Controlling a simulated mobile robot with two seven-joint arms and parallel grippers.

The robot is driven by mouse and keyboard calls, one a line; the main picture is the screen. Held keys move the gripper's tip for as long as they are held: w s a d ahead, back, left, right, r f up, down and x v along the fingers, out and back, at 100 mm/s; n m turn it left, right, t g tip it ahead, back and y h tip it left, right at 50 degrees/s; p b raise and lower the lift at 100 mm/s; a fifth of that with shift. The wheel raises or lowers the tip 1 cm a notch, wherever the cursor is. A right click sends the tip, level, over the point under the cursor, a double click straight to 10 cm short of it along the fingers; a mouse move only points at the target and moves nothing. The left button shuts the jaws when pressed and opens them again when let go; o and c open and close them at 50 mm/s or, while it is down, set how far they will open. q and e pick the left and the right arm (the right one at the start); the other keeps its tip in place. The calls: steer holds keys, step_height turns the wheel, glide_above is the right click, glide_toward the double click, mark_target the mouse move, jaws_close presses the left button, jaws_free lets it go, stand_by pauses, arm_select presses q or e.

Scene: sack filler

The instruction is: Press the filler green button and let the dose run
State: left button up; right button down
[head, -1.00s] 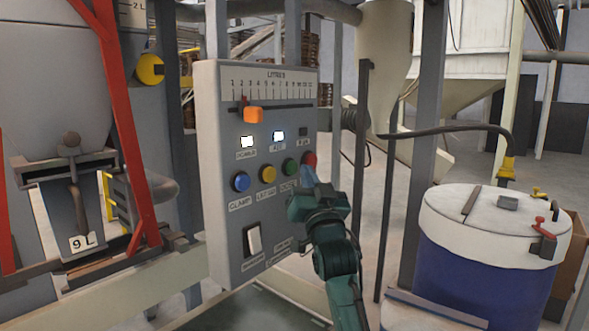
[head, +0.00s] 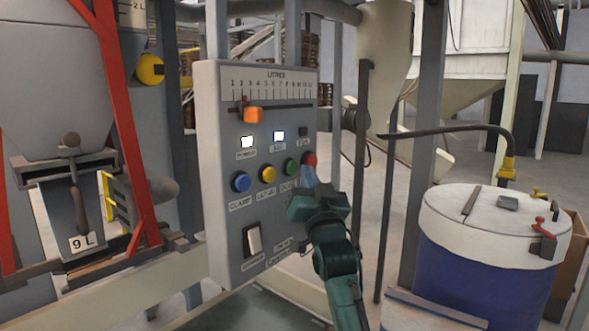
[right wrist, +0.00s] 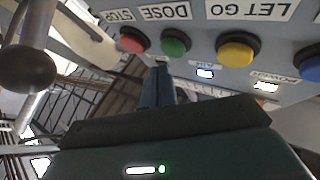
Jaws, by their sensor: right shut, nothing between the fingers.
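The grey control panel (head: 222,170) stands in the middle of the head view. Its green button (head: 290,166) sits between a yellow button (head: 268,174) and a red button (head: 309,159). In the right wrist view the lettering is upside down; the green button (right wrist: 175,42) is labelled DOSE, and the red button (right wrist: 134,39) STOP. My right gripper (head: 308,179) is shut and empty, just below and in front of the green and red buttons. Its fingertips (right wrist: 161,72) show near the green button; I cannot tell whether they touch. My left gripper is not in view.
Two white lamps (head: 247,141) are lit above the buttons; a third square is dark. An orange slider (head: 253,115) sits under the LITRES scale. A blue, white-topped drum (head: 480,265) stands right.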

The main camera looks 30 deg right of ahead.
stand_by(0.5)
steer(key=shift+w+a, duration=0.2)
steer(key=shift+w, duration=0.2)
steer(key=shift+w+a, duration=0.15)
steer(key=shift+w, duration=0.35)
stand_by(0.6)
steer(key=shift+s+d+p, duration=0.35)
steer(key=shift+s+p, duration=0.15)
steer(key=shift+s, duration=0.4)
steer(key=s+d+p, duration=0.1)
steer(key=s+d, duration=0.1)
steer(key=s, duration=0.3)
steer(key=shift+s+d+p, duration=0.15)
steer(key=shift+s+p, duration=0.15)
